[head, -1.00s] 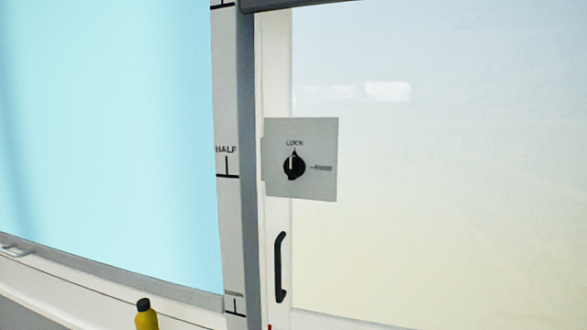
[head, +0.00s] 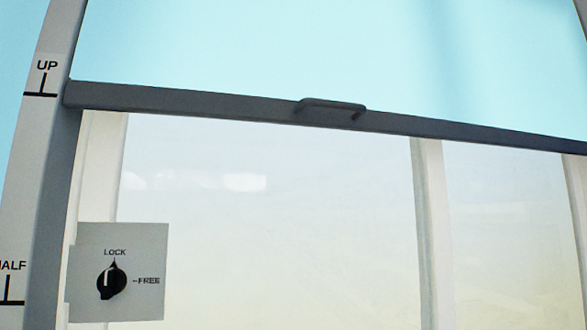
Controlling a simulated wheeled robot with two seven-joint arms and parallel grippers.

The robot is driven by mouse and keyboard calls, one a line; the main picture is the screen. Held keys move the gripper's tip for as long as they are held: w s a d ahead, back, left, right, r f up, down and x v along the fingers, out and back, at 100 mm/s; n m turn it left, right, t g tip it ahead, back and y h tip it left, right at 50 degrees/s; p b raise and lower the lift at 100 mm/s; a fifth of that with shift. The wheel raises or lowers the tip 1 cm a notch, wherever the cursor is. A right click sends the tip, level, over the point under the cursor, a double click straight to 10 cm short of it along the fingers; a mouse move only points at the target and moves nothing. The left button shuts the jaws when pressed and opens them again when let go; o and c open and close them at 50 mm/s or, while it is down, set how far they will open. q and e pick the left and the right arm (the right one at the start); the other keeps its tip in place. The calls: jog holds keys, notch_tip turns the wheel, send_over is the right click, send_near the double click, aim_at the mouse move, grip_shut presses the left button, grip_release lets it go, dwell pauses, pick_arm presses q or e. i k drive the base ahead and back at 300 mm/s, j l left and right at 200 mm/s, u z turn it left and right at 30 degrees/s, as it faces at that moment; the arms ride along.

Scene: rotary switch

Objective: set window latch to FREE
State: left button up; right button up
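The window latch is a black rotary knob (head: 111,281) on a square grey plate (head: 148,305) at the lower left of the head view. The plate carries the word LOCK above the knob and FREE to its right. Neither of my grippers shows in the head view, and nothing touches the knob.
A grey horizontal rail (head: 220,104) with a handle (head: 332,106) crosses above the plate. A pale post (head: 30,190) at the left is marked UP and HALF. Pale window panes with upright frame bars (head: 431,220) fill the area right of the plate.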

aim_at(113, 281)
jog(key=l+u, duration=0.25)
jog(key=u, duration=0.15)
jog(key=l+u, duration=0.25)
jog(key=u, duration=0.15)
jog(key=l+u, duration=0.35)
jog(key=j, duration=0.1)
